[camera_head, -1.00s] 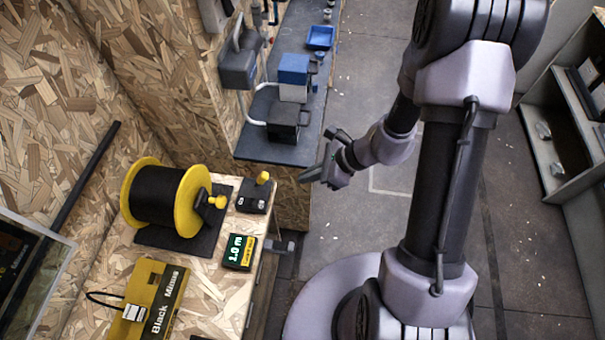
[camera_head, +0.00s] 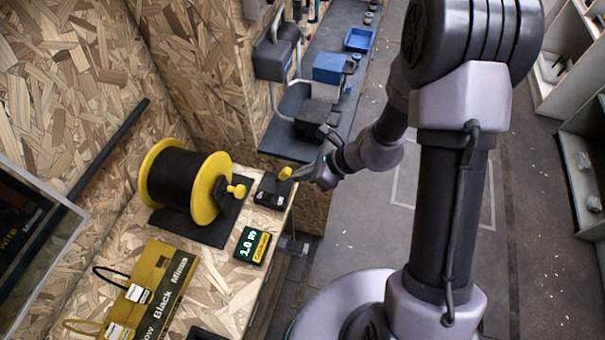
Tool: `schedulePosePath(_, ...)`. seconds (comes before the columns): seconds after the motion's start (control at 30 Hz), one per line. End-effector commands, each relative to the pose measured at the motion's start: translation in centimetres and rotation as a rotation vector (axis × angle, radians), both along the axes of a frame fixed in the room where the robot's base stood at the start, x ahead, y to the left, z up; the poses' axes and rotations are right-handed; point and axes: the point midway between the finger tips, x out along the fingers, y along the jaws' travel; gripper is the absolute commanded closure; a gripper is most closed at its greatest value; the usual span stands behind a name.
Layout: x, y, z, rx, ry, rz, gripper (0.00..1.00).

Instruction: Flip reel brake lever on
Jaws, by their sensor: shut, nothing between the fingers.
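The brake lever's yellow knob (camera_head: 285,173) stands up from a small black box (camera_head: 270,194) with small white marks, too small to read. The box sits on the wooden bench at the right of the reel. The reel (camera_head: 186,184) has yellow flanges and a black winding, with a second yellow knob (camera_head: 237,191) on its right side. My gripper (camera_head: 301,174) is shut and empty, with its tips just right of the lever knob. I cannot tell whether they touch it.
A small black-and-yellow display (camera_head: 252,245) reading 1.0 m lies in front of the lever box. A dark shelf (camera_head: 345,60) with blue and black boxes lies behind my gripper. Open floor is at the right.

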Motion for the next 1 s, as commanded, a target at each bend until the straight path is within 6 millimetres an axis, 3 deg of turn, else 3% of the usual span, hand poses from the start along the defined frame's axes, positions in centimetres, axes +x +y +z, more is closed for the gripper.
schedulePosePath(0.57, 0.3, 1.0, 1.7, -0.138, 0.051, 0.004, 1.0)
schedulePosePath(0.8, 0.6, 2.2, 3.7, -0.323, 0.118, 0.008, 1.0)
schedulePosePath(1.0, 1.0, 3.0, 3.7, -0.469, 0.166, 0.01, 1.0)
